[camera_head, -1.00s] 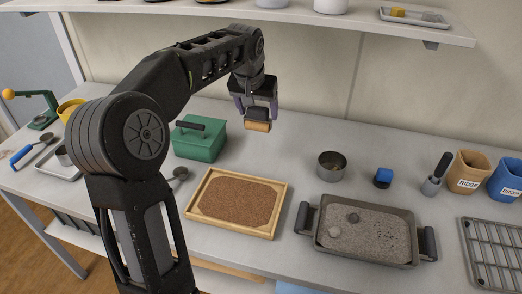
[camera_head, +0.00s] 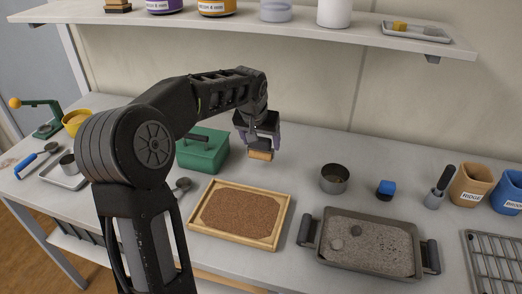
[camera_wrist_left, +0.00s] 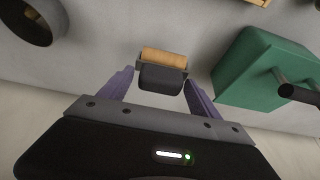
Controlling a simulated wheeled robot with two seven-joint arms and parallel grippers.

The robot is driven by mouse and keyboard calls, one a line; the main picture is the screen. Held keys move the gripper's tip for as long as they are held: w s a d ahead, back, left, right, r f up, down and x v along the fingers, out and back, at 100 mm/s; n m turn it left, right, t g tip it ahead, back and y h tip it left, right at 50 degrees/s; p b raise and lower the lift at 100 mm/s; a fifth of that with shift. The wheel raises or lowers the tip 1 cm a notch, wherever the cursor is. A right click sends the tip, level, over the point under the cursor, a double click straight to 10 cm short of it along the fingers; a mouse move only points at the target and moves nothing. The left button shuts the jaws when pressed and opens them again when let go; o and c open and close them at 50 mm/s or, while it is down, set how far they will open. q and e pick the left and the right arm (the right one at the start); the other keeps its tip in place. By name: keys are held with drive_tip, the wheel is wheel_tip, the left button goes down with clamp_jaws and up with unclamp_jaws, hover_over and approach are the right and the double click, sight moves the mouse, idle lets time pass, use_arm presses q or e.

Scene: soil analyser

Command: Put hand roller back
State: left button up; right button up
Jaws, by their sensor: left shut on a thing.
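The hand roller has a tan wooden cylinder (camera_head: 260,155) and a dark handle. It also shows in the left wrist view (camera_wrist_left: 163,57), with the dark handle between my two purple fingers. My left gripper (camera_head: 259,143) is shut on the hand roller and points down. It holds the roller behind the wood-framed soil tray and to the right of the green box; I cannot tell whether the roller touches the table. In the left wrist view my left gripper (camera_wrist_left: 158,85) partly surrounds the handle. My right gripper is not in view.
The green box (camera_head: 203,152) stands close beside the gripper. The wood-framed soil tray (camera_head: 281,217) lies in front. A shelf (camera_head: 240,27) runs above the back.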

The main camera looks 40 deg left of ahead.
sight(261, 149)
use_arm(q)
drive_tip(key=shift+f, duration=1.8)
drive_tip(key=shift+f, duration=0.2)
drive_tip(key=o, duration=1.2)
drive_tip(key=shift+r, duration=0.1)
drive_tip(key=shift+r, duration=0.25)
drive_tip(key=v, duration=1.1)
drive_tip(key=shift+s+r, duration=0.2)
drive_tip(key=shift+r, duration=0.15)
